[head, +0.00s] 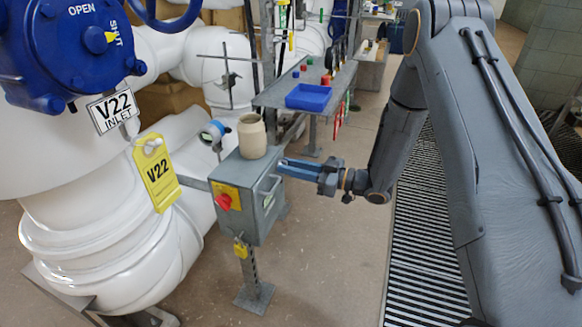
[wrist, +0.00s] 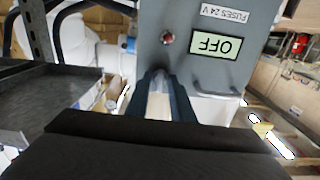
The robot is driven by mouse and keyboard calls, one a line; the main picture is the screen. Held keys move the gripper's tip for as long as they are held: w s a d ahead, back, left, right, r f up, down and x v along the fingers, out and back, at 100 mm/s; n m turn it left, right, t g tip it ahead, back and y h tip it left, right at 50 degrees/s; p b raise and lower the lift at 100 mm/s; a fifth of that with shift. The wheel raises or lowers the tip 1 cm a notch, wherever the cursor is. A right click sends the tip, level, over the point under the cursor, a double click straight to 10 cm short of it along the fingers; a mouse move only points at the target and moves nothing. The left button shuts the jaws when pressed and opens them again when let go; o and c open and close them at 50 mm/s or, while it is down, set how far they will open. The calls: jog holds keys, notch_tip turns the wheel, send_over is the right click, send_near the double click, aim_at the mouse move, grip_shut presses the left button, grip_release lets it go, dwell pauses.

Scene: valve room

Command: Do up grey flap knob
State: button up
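In the head view a grey metal box (head: 240,225) stands on a post, and my gripper (head: 284,167) is at the upper part of its right side. My gripper's fingers (wrist: 159,76) stand apart, tips close to the face's edge. Grey surface and pale background show between them. I cannot make out the flap knob clearly; the fingertips may hide it.
A beige jar (head: 252,136) stands on the box. A red knob (head: 223,202) on a yellow plate and a yellow padlock (head: 241,250) are at its front. White pipes with a V22 tag (head: 157,172) stand left. A shelf with a blue tray (head: 308,97) is behind.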

jog(key=shift+o, duration=0.3)
jog(key=shift+d, duration=0.1)
jog(key=v, duration=0.7)
jog(key=shift+s+d, duration=0.15)
jog(key=shift+d, duration=0.1)
